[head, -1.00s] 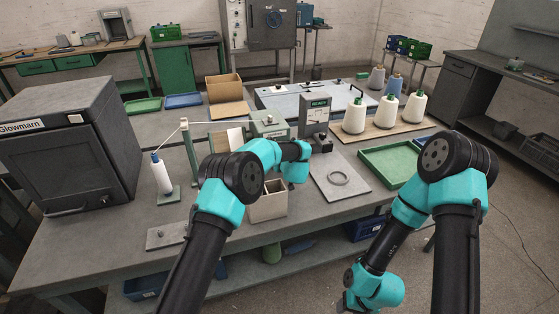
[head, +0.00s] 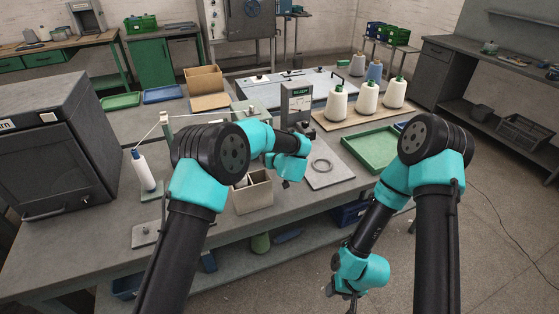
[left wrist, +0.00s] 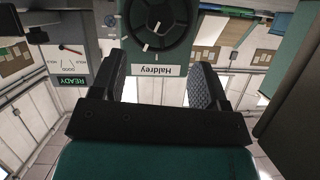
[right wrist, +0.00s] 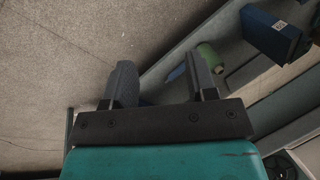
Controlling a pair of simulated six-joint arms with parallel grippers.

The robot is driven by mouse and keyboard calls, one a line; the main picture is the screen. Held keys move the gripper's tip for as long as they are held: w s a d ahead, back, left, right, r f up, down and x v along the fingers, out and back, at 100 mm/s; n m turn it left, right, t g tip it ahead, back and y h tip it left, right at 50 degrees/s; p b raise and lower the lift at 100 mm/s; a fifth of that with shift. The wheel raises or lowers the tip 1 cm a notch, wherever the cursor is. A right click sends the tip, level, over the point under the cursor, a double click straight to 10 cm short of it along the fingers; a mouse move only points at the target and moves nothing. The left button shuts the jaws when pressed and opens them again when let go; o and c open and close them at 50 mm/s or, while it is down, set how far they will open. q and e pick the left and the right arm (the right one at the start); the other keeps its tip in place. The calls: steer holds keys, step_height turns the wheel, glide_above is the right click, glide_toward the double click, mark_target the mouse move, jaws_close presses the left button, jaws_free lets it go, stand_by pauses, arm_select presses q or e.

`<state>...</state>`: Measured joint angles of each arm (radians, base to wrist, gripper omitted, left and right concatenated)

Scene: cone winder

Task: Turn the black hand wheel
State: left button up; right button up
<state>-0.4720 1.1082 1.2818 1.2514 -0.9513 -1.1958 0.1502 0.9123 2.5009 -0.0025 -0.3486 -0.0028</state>
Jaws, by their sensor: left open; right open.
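The black hand wheel (left wrist: 163,22) shows in the left wrist view, cut off by the top edge. It sits on a grey-green machine face above a label (left wrist: 157,71) reading "Haldrey", upside down. My left gripper (left wrist: 158,62) is open and empty, and the wheel lies ahead of the gap between its fingers, apart from them as far as I can tell. My right gripper (right wrist: 160,62) is open and empty. It hangs low in front of the table in the head view (head: 346,298).
A gauge box (head: 297,104) with a "READY" display (left wrist: 73,80) stands beside the machine. A metal ring (head: 321,165) on a plate, a green tray (head: 372,150), yarn cones (head: 336,104) and an open box (head: 252,195) surround my left arm. A dark oven (head: 50,150) stands left.

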arm_select(q)
steer(key=v, duration=0.8)
arm_select(e)
steer(key=shift+o, duration=0.2)
